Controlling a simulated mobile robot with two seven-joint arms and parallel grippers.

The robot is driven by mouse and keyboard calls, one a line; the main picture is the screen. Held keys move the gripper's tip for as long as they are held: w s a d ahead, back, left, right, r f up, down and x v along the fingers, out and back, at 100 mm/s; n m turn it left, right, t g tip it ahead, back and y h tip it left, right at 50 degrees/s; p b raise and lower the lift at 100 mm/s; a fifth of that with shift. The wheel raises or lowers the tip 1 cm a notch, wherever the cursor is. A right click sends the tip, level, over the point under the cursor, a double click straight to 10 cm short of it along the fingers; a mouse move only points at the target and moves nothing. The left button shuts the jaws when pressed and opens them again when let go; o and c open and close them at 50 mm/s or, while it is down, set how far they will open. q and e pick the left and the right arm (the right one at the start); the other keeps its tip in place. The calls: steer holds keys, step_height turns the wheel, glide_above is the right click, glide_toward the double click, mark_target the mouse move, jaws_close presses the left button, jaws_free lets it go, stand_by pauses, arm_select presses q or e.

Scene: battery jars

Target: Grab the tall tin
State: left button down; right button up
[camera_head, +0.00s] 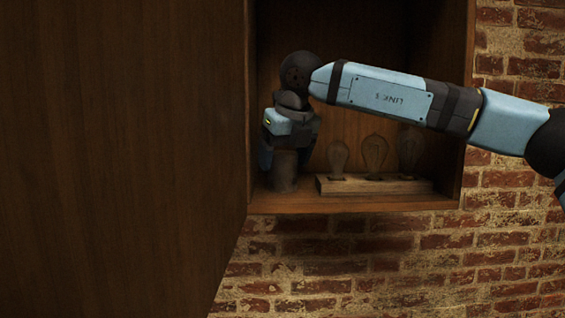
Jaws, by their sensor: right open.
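A dark brown cylinder, which looks like the tall tin (285,175), stands upright on the cabinet floor at the left. Its upper part is hidden by my right gripper (285,162). My right gripper points down over the tin from above. It is open, with one finger on each side of the tin. I cannot tell whether the fingers touch it. My left gripper is not in view.
The wooden cabinet (350,206) hangs on a brick wall (400,265). Its large door (120,150) stands open and fills the left. Right of the tin, a wooden base (375,187) carries three glass bulbs (375,152), close below my right arm.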

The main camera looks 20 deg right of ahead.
steer(key=shift+x, duration=1.05)
steer(key=c, duration=0.7)
